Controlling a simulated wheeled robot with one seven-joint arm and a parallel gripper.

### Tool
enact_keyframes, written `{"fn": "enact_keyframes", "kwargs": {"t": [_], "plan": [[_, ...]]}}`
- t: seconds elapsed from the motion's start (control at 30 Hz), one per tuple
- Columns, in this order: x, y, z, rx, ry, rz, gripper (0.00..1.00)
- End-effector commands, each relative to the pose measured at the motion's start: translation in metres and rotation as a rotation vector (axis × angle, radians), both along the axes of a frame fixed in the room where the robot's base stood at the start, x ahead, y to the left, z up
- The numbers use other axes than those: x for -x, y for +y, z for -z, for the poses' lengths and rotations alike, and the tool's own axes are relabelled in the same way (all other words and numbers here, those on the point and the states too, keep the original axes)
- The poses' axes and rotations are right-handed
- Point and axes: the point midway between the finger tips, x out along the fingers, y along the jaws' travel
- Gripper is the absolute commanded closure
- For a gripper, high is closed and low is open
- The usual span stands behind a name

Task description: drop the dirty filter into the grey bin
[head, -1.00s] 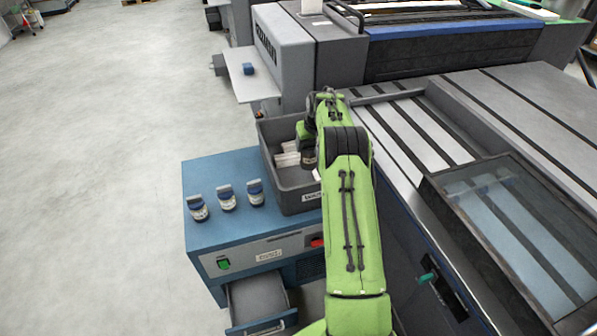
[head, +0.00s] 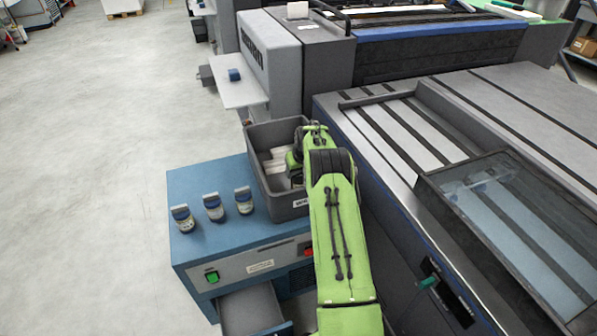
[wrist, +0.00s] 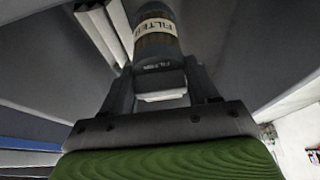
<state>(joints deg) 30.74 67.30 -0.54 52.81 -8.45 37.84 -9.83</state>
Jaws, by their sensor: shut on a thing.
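My gripper (wrist: 160,80) is shut on the dirty filter (wrist: 157,42), a dark brownish cylinder with a white band marked FILTER, in the wrist view. The grey bin (head: 262,187) stands at the back of a blue cabinet in the head view, with several pale pieces inside. My arm reaches over the bin, and its end is low in the bin's right part. My arm hides the filter and the fingers in the head view. Grey walls and pale pieces surround the filter in the wrist view; whether it touches them I cannot tell.
Three blue-and-white canisters (head: 213,207) stand on the blue cabinet (head: 215,246) left of the bin. An open drawer (head: 250,312) juts out below. The large printing machine (head: 395,200) is close on the right. Open floor (head: 90,150) is on the left.

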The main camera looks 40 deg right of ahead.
Motion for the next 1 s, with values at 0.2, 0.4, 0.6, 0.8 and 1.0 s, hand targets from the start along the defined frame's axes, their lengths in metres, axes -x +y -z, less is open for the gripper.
{"fn": "enact_keyframes", "kwargs": {"t": [0.2,0.4,0.6,0.8,1.0], "plan": [[0.000,0.000,0.009,0.000,0.000,0.000,0.75],[0.000,0.000,0.011,0.000,0.001,0.000,0.39],[0.000,0.000,0.011,0.000,0.001,0.000,0.15],[0.000,0.000,0.011,0.000,0.001,0.000,0.15],[0.003,0.001,-0.015,0.000,-0.001,0.000,0.15]]}}
